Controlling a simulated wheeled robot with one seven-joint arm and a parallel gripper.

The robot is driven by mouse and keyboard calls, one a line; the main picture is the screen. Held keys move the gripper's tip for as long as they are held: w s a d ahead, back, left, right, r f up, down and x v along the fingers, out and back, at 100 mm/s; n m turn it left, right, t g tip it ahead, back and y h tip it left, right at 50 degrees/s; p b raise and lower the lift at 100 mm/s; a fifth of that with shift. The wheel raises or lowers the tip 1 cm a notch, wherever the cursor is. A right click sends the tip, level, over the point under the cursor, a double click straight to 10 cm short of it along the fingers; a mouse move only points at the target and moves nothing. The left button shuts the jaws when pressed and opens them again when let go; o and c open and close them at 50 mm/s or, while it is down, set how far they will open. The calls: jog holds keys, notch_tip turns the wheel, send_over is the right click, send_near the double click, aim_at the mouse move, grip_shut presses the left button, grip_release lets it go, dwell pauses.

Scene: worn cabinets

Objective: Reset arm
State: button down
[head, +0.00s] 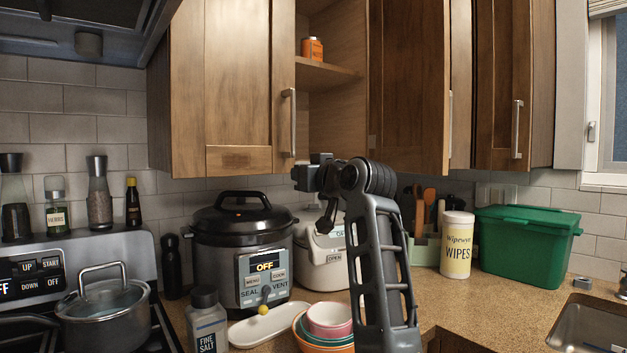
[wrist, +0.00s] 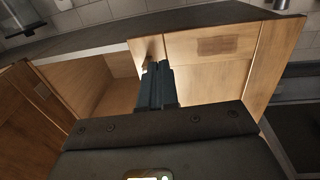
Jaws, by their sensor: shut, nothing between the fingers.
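My arm (head: 378,250) rises from the bottom of the head view and bends at the top, in front of the cabinets. My gripper is at its far end, beside the lower part of the open upper cabinet (head: 333,105); the arm partly hides its fingers there. In the wrist view my gripper's dark fingers (wrist: 156,78) are together, with nothing between them. Beyond them are a wooden cabinet door (wrist: 215,45) and an open cabinet interior (wrist: 105,85). I cannot tell whether the fingers touch the door.
An orange jar (head: 312,48) stands on the cabinet shelf. On the counter below are a pressure cooker (head: 243,243), a white appliance (head: 322,262), stacked bowls (head: 330,322), a wipes tub (head: 457,246) and a green bin (head: 528,246). A lidded pot (head: 103,310) sits on the stove.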

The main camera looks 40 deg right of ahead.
jog(key=shift+s, duration=2.05)
jog(key=s+a+f+g, duration=0.1)
jog(key=s+a+f, duration=0.15)
jog(key=f, duration=0.75)
jog(key=s+a+f, duration=0.2)
jog(key=s+f, duration=0.1)
jog(key=f, duration=0.7)
jog(key=s+a+f+g, duration=0.1)
jog(key=s+a+f, duration=0.2)
jog(key=s+f, duration=0.45)
jog(key=s+a+f, duration=0.3)
jog(key=s+f, duration=0.3)
jog(key=f, duration=0.2)
jog(key=s+a+f, duration=0.3)
jog(key=s, duration=0.6)
jog(key=s+a+f, duration=0.3)
jog(key=s, duration=0.7)
jog(key=s+a+r+y, duration=0.1)
jog(key=s+r, duration=0.1)
jog(key=s, duration=0.5)
jog(key=s+a+r+n+g, duration=0.1)
jog(key=s+a+r, duration=0.1)
jog(key=s, duration=0.6)
jog(key=shift+r+y, duration=0.2)
jog(key=shift+y, duration=0.2)
jog(key=shift+s, duration=0.1)
